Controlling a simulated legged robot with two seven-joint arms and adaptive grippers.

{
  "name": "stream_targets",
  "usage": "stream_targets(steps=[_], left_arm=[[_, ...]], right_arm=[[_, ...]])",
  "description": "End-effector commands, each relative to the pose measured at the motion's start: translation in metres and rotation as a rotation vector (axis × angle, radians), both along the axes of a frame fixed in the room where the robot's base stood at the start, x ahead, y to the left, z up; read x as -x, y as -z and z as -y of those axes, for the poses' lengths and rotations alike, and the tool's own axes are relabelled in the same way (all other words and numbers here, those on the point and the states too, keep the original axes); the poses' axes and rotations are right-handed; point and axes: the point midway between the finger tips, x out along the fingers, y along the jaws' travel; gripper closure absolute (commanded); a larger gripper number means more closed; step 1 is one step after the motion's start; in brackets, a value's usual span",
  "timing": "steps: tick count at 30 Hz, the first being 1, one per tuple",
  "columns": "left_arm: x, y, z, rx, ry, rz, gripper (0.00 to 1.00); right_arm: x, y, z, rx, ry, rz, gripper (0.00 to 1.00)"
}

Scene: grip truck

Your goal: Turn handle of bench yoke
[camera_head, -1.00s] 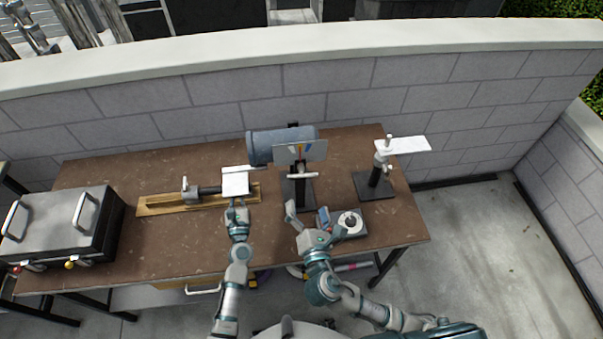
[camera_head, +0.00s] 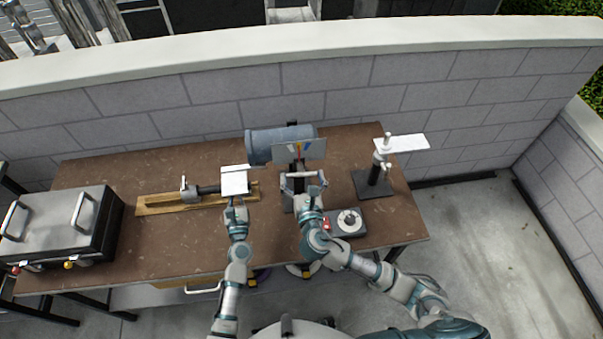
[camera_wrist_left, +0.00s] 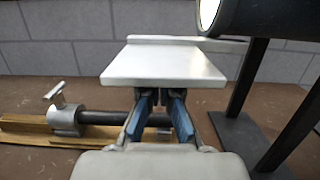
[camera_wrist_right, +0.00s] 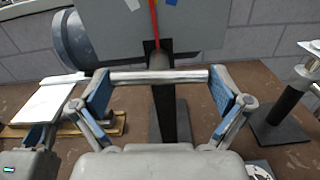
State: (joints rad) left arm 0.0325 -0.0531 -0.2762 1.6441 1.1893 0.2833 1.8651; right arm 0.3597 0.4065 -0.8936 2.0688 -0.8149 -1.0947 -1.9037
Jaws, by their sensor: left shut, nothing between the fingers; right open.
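The silver handle bar (camera_head: 300,174) lies crosswise on a dark post in front of a grey plate (camera_head: 312,149) with coloured marks. It shows large in the right wrist view (camera_wrist_right: 150,76). My right gripper (camera_head: 303,183) is open, with one finger near each end of the bar; whether the fingers touch it I cannot tell. My left gripper (camera_head: 236,199) is shut and empty at the near edge of a white plate (camera_head: 235,181). In the left wrist view its fingertips (camera_wrist_left: 162,97) are together by the plate's underside, partly hidden by it.
A blue-grey cylinder (camera_head: 265,146) stands behind the grey plate. A clamp on a wooden board (camera_head: 157,205) lies left, and a black-and-grey grill (camera_head: 60,225) is at far left. A stand with a white top (camera_head: 403,144) and a dial box (camera_head: 347,222) are at right.

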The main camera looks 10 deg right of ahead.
Motion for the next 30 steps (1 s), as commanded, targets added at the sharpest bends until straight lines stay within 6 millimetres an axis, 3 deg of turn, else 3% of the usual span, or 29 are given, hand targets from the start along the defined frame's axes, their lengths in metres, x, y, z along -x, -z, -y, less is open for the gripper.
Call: stream_targets(steps=[11, 16, 17, 30], left_arm=[[0.0003, -0.0005, 0.0, 0.0, 0.0, 0.001, 1.0], [0.0002, -0.0006, 0.0, 0.0, 0.0, 0.001, 1.0], [0.0001, -0.0005, 0.0, 0.0, 0.0, 0.001, 1.0], [0.0, -0.0005, -0.0001, 0.0, -0.001, 0.001, 1.0]], right_arm=[[-0.0081, -0.0001, -0.0002, -0.002, -0.001, -0.001, 0.0], [-0.008, 0.0, -0.0001, -0.002, 0.0, -0.001, 0.4], [-0.008, 0.0, 0.0, -0.002, 0.0, -0.001, 0.42], [-0.0078, 0.0004, 0.0, -0.091, 0.001, -0.002, 0.42]])
